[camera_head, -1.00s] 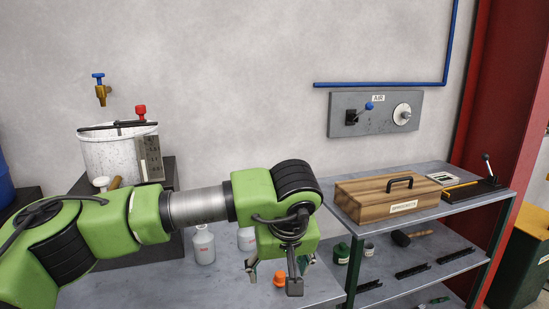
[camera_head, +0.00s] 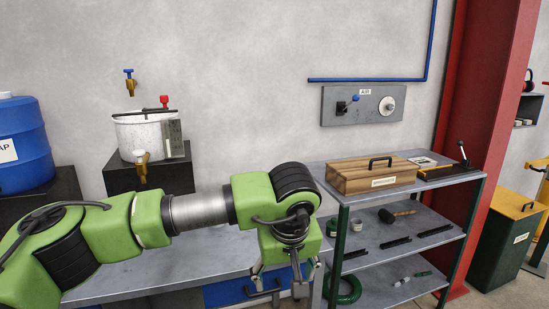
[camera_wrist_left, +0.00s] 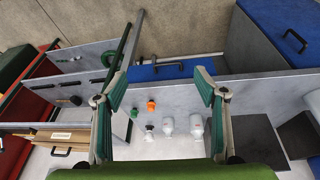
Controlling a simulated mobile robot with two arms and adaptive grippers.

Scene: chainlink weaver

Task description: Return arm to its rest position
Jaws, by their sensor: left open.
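My left arm reaches in from the left in the head view, bent down at the wrist. Its left gripper (camera_head: 280,286) hangs in front of the grey workbench (camera_head: 110,285), partly cut off by the lower picture edge. In the left wrist view the fingers of this gripper (camera_wrist_left: 161,88) are spread wide with nothing between them. Beyond them, small bottles (camera_wrist_left: 167,125) and an orange-topped item (camera_wrist_left: 151,106) stand on the bench, apart from the fingers. My right gripper is not in view.
A grey shelf unit (camera_head: 347,189) with a wooden box (camera_head: 372,177) stands to the right of the gripper. A red column (camera_head: 484,130) and yellow-topped bin (camera_head: 515,210) are farther right. A blue barrel (camera_head: 25,150) and white pot (camera_head: 138,137) are at left.

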